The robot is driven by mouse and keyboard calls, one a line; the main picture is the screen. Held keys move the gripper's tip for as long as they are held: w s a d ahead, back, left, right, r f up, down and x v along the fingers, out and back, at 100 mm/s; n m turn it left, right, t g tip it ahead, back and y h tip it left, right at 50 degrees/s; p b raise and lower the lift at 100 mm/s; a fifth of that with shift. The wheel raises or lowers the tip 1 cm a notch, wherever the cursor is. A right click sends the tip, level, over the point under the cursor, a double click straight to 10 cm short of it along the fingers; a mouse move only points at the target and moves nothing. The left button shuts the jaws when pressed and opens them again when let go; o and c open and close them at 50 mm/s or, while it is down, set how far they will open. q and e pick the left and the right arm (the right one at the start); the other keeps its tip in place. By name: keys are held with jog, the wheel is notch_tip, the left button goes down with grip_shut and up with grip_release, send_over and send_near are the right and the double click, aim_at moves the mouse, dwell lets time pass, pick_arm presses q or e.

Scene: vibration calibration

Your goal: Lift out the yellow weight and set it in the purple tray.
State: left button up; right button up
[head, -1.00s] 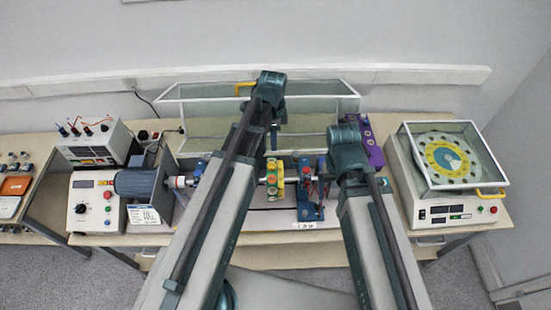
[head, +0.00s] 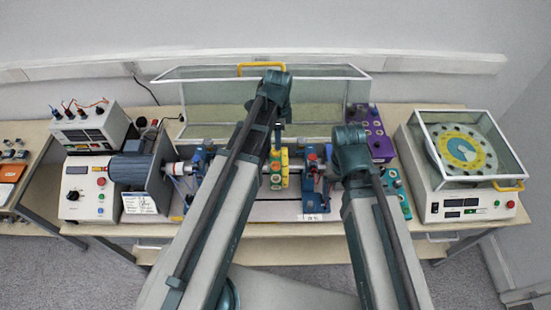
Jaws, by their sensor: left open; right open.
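A rotor with yellow and green parts (head: 284,167) sits on the shaft of the rig at mid-bench; I cannot pick out the yellow weight as a separate piece. The purple tray (head: 380,146), with several round recesses, lies right of the rig, partly behind my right arm. My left gripper (head: 277,137) points down just behind and above the rotor, mostly hidden by its own arm; it is open. My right gripper (head: 331,158) is right of the rotor, largely hidden behind its wrist; it is open. Neither gripper visibly holds anything.
A clear cover with a yellow handle (head: 262,66) stands behind the rig. A motor (head: 132,168) and control boxes are at left. A teal tray (head: 402,203) lies by my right arm. A balance with a glazed lid (head: 470,150) stands at right.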

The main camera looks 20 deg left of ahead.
aim_at(276, 154)
pick_arm(q)
jog(key=shift+s+a+f+b, duration=0.1)
jog(key=shift+a+f+b, duration=0.05)
jog(key=shift+f+b, duration=1.2)
jog(key=shift+s+a+f+b, duration=0.1)
jog(key=shift+a+f+b, duration=0.05)
jog(key=shift+f+b, duration=1.2)
jog(key=shift+w, duration=0.1)
grip_shut()
